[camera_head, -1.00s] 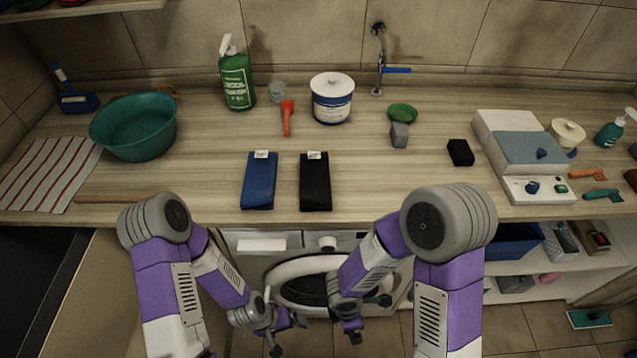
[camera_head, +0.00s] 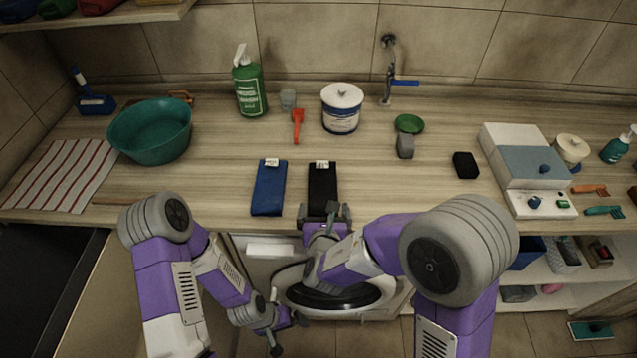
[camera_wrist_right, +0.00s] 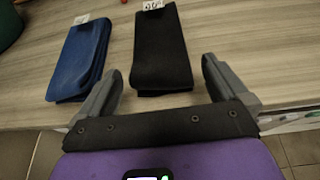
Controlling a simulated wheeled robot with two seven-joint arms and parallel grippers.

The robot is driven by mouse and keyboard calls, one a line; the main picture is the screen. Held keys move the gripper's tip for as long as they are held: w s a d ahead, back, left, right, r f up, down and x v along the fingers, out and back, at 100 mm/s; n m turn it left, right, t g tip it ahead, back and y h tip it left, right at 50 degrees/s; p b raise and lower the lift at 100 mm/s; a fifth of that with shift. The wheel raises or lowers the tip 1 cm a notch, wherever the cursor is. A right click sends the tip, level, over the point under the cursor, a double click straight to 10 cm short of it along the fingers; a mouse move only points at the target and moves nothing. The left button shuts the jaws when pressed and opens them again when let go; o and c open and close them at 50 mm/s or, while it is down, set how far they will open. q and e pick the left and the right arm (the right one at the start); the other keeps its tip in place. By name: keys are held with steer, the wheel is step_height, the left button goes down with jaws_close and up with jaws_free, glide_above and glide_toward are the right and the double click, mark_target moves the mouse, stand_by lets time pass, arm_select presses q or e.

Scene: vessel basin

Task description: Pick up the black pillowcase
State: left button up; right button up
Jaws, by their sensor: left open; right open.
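The black pillowcase (camera_head: 322,185) lies folded flat on the wooden counter near its front edge, with a white label at its far end. It also shows in the right wrist view (camera_wrist_right: 162,50). My right gripper (camera_head: 325,213) is open and empty at the near end of the black pillowcase. In the right wrist view its two fingers (camera_wrist_right: 160,85) are spread, with the near end of the pillowcase lying ahead between them. My left gripper (camera_head: 280,325) is open and empty, low in front of the washing machine, below the counter.
A folded blue cloth (camera_head: 269,188) lies just left of the black pillowcase. A black block (camera_head: 465,165) and a grey block (camera_head: 405,146) sit to the right. A teal basin (camera_head: 150,132) stands at the left.

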mark_target(323, 198)
steer(key=x, duration=0.7)
steer(key=shift+a+f+b, duration=0.1)
steer(key=shift+f+b, duration=0.05)
steer(key=shift+b, duration=0.15)
steer(key=shift+s, duration=0.1)
steer(key=c, duration=0.9)
